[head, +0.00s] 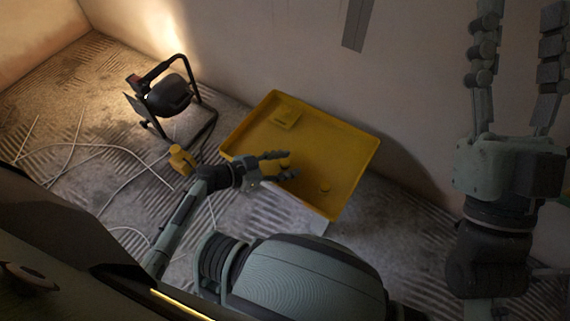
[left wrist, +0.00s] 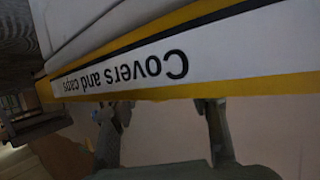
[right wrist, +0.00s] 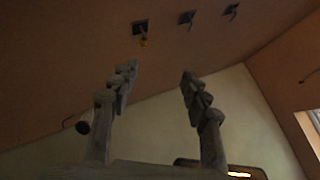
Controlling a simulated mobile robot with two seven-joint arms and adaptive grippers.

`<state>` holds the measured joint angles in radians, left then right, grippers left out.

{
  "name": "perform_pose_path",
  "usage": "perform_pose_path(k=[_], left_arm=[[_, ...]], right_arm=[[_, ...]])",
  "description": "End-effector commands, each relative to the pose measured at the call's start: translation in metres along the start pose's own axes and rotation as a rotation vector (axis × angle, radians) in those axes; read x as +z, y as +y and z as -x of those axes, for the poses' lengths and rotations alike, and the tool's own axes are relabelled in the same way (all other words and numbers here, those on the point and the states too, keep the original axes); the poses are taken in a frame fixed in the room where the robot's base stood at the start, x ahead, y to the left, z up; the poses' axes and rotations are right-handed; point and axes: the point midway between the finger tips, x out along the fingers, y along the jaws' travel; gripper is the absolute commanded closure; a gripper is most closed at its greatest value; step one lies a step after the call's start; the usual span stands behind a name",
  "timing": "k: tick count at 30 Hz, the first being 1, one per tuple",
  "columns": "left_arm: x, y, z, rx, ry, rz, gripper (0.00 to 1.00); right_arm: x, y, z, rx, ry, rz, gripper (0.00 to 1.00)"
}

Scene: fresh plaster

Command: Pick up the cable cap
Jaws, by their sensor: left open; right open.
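A yellow tray (head: 352,160) rests on the floor by the wall. A small round yellow piece (head: 325,188), perhaps the cable cap, lies in its near right part; it is too small to tell. My left gripper (head: 291,165) is open over the tray's near left part, left of that piece. The left wrist view shows its fingers (left wrist: 165,115) below the tray's label (left wrist: 120,70), which reads "Covers and caps" upside down. No cap shows between them there. My right gripper (head: 520,20) is open and raised at the right; its fingers (right wrist: 159,70) point at bare wall and hold nothing.
A black work lamp (head: 168,95) on a tube stand is left of the tray. A yellow object (head: 180,159) is near its foot. Pale cables (head: 110,150) lie loose on the ridged floor. The right wrist view shows wall boxes with wires, one with a yellow piece (right wrist: 143,41).

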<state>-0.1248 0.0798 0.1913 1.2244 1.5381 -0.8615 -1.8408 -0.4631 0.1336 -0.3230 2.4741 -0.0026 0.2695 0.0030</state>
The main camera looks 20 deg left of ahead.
Motion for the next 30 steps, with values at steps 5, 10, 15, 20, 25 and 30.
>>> perform_pose_path(k=[5, 10, 15, 20, 25, 30], left_arm=[[0.000, 0.000, 0.000, 0.000, 0.000, 0.000, 0.61], [0.000, 0.000, 0.001, 0.000, 0.000, 0.000, 0.83], [0.000, 0.000, 0.001, 0.001, 0.000, 0.000, 0.90], [0.000, 0.000, 0.001, 0.001, 0.000, 0.000, 0.90], [-0.003, 0.000, 0.002, 0.001, 0.000, -0.001, 0.90], [-0.020, 0.000, 0.009, 0.001, 0.001, -0.004, 0.90]], right_arm=[[0.000, 0.000, 0.000, 0.000, 0.000, 0.001, 0.53], [0.000, 0.000, 0.000, 0.000, 0.000, 0.001, 0.53], [0.000, 0.000, 0.000, 0.000, 0.000, 0.001, 0.53], [0.000, 0.000, 0.000, 0.000, -0.001, 0.001, 0.53], [0.000, 0.000, -0.001, 0.000, -0.006, 0.000, 0.53], [0.012, -0.002, -0.001, 0.000, -0.082, -0.008, 0.53]])
